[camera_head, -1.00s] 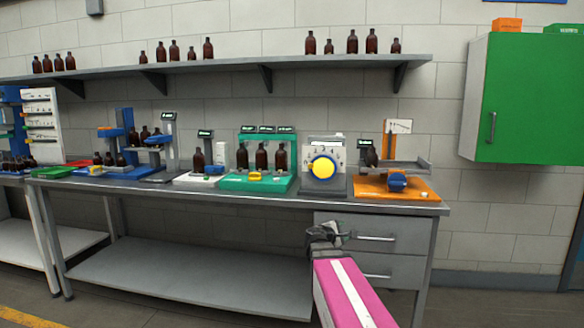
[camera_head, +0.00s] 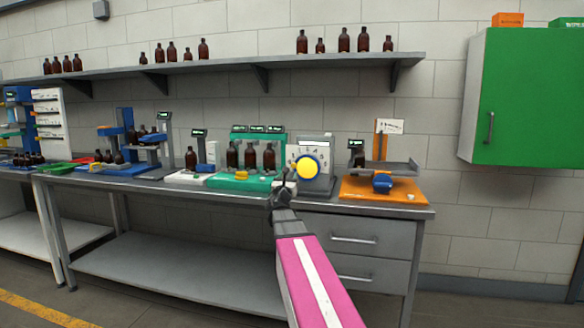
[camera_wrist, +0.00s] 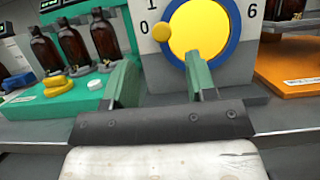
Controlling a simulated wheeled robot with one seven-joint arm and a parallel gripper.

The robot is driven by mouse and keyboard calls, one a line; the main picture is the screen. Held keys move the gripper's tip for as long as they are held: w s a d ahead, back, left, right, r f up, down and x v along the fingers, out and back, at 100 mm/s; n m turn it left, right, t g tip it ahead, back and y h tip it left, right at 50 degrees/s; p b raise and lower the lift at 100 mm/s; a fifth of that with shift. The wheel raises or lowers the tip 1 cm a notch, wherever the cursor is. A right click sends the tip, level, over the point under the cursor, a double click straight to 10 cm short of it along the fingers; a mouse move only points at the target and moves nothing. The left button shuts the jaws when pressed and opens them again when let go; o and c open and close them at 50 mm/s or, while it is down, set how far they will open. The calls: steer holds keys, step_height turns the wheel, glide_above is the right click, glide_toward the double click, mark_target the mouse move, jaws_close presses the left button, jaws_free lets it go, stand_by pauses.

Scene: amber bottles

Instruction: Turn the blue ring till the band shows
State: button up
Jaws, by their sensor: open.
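The blue ring (camera_head: 318,172) surrounds a yellow disc (camera_head: 307,169) on the white face of a grey device on the bench. In the wrist view the blue ring (camera_wrist: 234,48) is large, with a small yellow knob (camera_wrist: 162,31) at the disc's left edge. Digits 0, 1 and 6 show on the white panel (camera_wrist: 144,45). My gripper (camera_head: 287,180) is in front of the device, low and left of the ring. In the wrist view my gripper (camera_wrist: 160,61) is open with nothing between its fingers; the right finger overlaps the disc's lower part. No band is visible.
Left of the device stands a green stand (camera_head: 226,182) with amber bottles and a yellow piece. On the right is an orange base (camera_head: 352,190) with a blue part. Drawers (camera_head: 352,238) are below the bench; a shelf (camera_head: 225,65) is above.

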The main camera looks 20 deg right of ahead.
mark_target(293, 166)
steer(key=x, duration=0.8)
steer(key=shift+w+d+r, duration=0.1)
steer(key=shift+w+d, duration=0.1)
steer(key=shift+r, duration=0.1)
steer(key=c, duration=0.9)
